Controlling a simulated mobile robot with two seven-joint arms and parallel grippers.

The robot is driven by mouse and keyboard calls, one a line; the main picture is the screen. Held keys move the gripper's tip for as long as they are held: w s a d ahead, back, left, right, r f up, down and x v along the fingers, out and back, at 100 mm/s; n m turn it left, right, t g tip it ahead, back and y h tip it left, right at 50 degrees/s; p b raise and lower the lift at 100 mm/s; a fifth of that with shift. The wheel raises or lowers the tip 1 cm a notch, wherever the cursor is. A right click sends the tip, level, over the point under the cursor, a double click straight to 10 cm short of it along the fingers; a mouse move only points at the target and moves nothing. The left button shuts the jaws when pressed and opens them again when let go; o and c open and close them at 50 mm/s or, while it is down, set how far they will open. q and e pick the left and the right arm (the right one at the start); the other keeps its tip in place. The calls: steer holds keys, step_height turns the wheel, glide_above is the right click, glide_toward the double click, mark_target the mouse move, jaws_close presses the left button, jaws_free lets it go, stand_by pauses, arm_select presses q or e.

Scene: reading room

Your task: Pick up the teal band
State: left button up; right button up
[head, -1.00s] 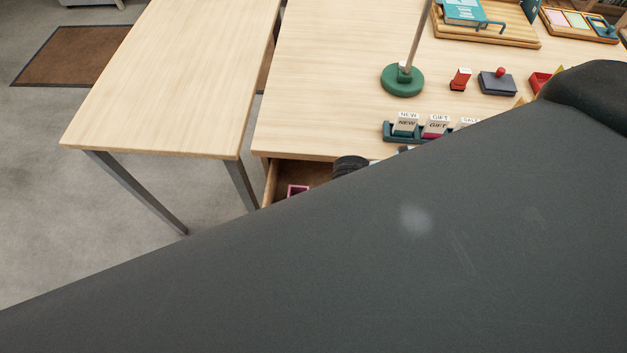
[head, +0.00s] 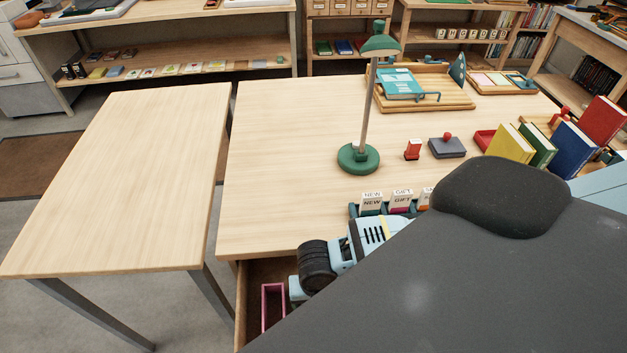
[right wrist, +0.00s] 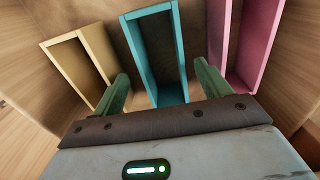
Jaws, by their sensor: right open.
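The teal band (right wrist: 137,52) is an upright rectangular frame inside the open drawer, in the middle of the right wrist view. A tan band (right wrist: 62,68) stands to its left and a pink band (right wrist: 234,45) to its right. My right gripper (right wrist: 162,86) is open, with one green finger on each side of the teal band's near end. I cannot tell whether either finger touches it. In the head view the pink band (head: 272,306) shows in the drawer, while my right arm hides the teal band. My left gripper is not in view.
The drawer (head: 262,278) is open below the desk (head: 290,120). The desk holds a green lamp (head: 358,158), a stamp rack, a red stamp (head: 412,150), an ink pad (head: 446,148) and books (head: 570,148). A bare side table (head: 130,170) stands left.

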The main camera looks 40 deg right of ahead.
steer(key=f, duration=0.4)
steer(key=shift+a+f+b, duration=0.1)
steer(key=shift+a+b, duration=0.1)
steer(key=shift+b, duration=0.1)
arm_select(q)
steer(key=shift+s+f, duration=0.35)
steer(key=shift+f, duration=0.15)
arm_select(e)
steer(key=shift+c, duration=0.2)
steer(key=shift+c, duration=1)
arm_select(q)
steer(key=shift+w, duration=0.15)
arm_select(e)
steer(key=c, duration=0.8)
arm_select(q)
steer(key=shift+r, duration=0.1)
arm_select(e)
step_height(320, 180, up, 9)
steer(key=shift+p, duration=0.9)
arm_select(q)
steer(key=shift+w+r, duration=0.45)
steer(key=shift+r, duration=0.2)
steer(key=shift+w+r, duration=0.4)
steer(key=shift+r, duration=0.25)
arm_select(e)
steer(key=shift+r, duration=0.65)
